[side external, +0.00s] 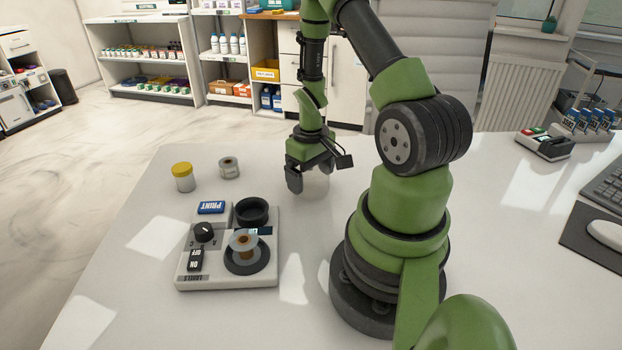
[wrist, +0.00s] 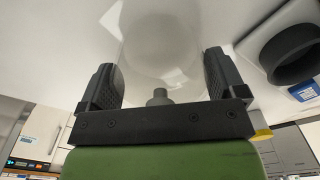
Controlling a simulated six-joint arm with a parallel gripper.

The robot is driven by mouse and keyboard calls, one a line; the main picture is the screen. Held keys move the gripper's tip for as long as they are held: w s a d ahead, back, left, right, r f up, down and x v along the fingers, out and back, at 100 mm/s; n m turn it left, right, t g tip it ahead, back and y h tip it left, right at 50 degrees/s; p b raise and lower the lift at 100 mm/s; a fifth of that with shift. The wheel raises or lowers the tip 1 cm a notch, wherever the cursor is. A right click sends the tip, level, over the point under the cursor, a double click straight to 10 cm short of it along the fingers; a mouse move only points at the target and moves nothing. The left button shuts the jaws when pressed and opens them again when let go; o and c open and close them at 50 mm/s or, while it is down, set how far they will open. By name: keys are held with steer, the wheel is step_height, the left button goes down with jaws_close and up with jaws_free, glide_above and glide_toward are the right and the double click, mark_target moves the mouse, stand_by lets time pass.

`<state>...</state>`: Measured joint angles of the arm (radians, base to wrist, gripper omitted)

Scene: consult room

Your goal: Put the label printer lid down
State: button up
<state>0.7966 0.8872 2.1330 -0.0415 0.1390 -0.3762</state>
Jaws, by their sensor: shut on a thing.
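The label printer (side external: 214,266) is a white block on the table, with a blue PRINT button (side external: 211,208), a black dial, a black switch, an empty black ring (side external: 252,211) and a label roll on a round black seat (side external: 246,260). The roll is uncovered. My gripper (side external: 308,177) is shut on the lid (side external: 317,186), a clear dome beyond and right of the printer, low over the table; I cannot tell whether it touches. In the wrist view the lid (wrist: 160,45) shows its grey knob between my gripper's fingers (wrist: 159,82). The black ring (wrist: 292,54) is at the right there.
A yellow-capped jar (side external: 183,178) and a small roll (side external: 229,168) stand behind the printer. A device with red and green buttons (side external: 543,144), a rack of blue items, a keyboard and a mouse (side external: 606,234) are at the right. Table left of the printer is clear.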

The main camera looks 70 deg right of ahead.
steer(key=shift+f, duration=0.7)
steer(key=shift+f, duration=0.15)
steer(key=o, duration=0.6)
